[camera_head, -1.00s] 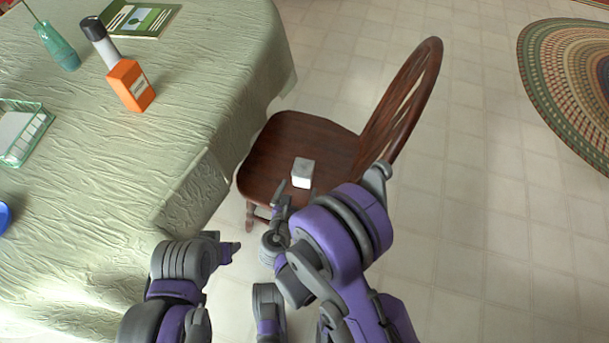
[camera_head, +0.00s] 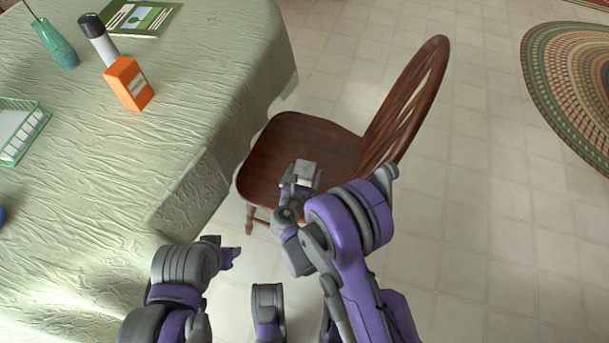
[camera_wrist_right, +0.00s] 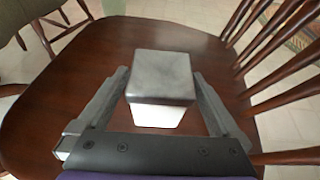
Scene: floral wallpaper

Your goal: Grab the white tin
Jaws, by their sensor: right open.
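The white tin (camera_head: 306,171) is a small box with a grey top, standing on the seat of a brown wooden chair (camera_head: 273,150). In the right wrist view the tin (camera_wrist_right: 160,85) stands between the two fingers of my right gripper (camera_wrist_right: 160,88), with a gap on each side. My right gripper (camera_head: 302,178) is open at the tin and hides part of its lower left side in the head view. My left arm is at the bottom left, beside the table; its gripper's fingers cannot be made out clearly (camera_head: 230,257).
The chair's curved backrest (camera_head: 410,95) rises to the right of the tin. Open floor lies right.

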